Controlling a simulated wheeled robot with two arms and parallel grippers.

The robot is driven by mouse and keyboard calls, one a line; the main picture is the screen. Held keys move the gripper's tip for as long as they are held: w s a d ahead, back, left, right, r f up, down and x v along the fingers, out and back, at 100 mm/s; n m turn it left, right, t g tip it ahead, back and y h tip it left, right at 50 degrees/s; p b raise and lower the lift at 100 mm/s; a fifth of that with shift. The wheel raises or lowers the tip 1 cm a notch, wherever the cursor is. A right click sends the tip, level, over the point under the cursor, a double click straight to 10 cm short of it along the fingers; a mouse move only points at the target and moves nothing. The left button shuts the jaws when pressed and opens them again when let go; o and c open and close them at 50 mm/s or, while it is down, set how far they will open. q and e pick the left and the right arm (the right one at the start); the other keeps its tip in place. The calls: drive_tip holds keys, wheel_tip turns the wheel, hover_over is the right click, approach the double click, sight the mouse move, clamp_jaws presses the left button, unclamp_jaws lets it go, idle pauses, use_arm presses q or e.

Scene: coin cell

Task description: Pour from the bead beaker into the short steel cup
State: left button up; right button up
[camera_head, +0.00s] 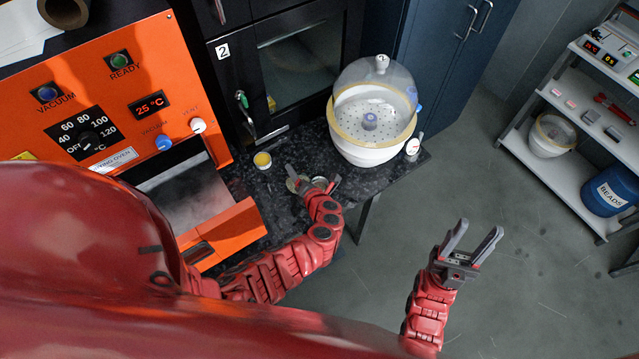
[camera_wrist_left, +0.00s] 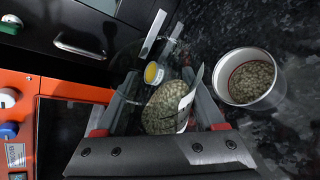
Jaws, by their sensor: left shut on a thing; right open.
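The bead beaker (camera_wrist_left: 160,108), clear glass with a white label, is between the fingers of my left gripper (camera_wrist_left: 165,105) in the left wrist view. It looks tilted, with tan-green beads still inside. The short steel cup (camera_wrist_left: 228,92) stands on the dark counter just right of the gripper, apart from the beaker, with similar beads inside. In the head view my left gripper (camera_head: 314,180) is low over the counter; beaker and cup are small and partly covered there, hard to tell apart. My right gripper (camera_head: 476,240) is open and empty above the floor.
A yellow-topped vial (camera_head: 262,160) stands left of my left gripper. An orange oven (camera_head: 125,100) is at left. Shelves (camera_head: 565,165) with a blue bead drum (camera_head: 608,190) stand far right.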

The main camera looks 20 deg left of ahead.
use_arm(q)
drive_tip(key=shift+f+m+b, duration=0.15)
drive_tip(key=shift+m+b, duration=0.15)
idle(1.0)
drive_tip(key=shift+a+r+m+y, duration=0.1)
drive_tip(key=shift+r+m+y, duration=0.35)
drive_tip(key=shift+m+y, duration=0.15)
idle(1.9)
drive_tip(key=shift+f+m+g+y+b, duration=0.3)
drive_tip(key=shift+m+y+b, duration=0.25)
drive_tip(key=shift+b, duration=0.55)
idle(1.4)
drive_tip(key=shift+r+m+y+p, duration=0.25)
drive_tip(key=shift+r+m+p, duration=0.1)
drive_tip(key=shift+m+p, duration=0.1)
idle(1.3)
